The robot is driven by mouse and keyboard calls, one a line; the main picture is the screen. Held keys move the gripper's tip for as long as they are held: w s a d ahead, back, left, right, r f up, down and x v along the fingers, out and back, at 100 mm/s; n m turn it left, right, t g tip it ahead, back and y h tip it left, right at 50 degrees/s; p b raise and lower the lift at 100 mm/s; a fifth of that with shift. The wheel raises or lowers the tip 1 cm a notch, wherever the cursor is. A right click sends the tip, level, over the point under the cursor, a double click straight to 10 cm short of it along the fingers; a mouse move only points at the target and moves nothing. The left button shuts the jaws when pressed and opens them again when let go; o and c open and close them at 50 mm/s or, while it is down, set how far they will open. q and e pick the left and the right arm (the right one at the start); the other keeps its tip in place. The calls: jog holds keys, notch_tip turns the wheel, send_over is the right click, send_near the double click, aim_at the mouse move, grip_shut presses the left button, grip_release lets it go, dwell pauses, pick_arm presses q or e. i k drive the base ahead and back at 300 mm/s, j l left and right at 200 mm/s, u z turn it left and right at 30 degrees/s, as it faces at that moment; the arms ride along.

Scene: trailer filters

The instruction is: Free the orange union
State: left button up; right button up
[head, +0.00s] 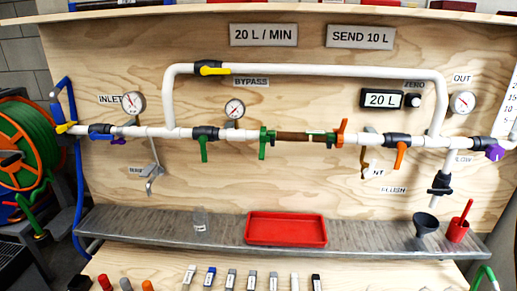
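The orange union (341,132) is a winged collar on the white pipe run, at the right end of a brown filter body (300,137). A green union (264,142) sits at the left end of that body. A smaller green part (331,140) shows just left of the orange union. The orange union appears in place around the pipe; I cannot tell how tight it is. Neither of my grippers shows in the head view.
A green-handled valve (204,147) and an orange-handled valve (400,152) flank the filter section. The bypass pipe (310,69) with a yellow handle runs above. A red tray (286,229) stands on the grey shelf (370,236) below. A hose reel (30,150) stands left.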

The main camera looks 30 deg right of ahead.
aim_at(339, 132)
jog(key=z, duration=1.4)
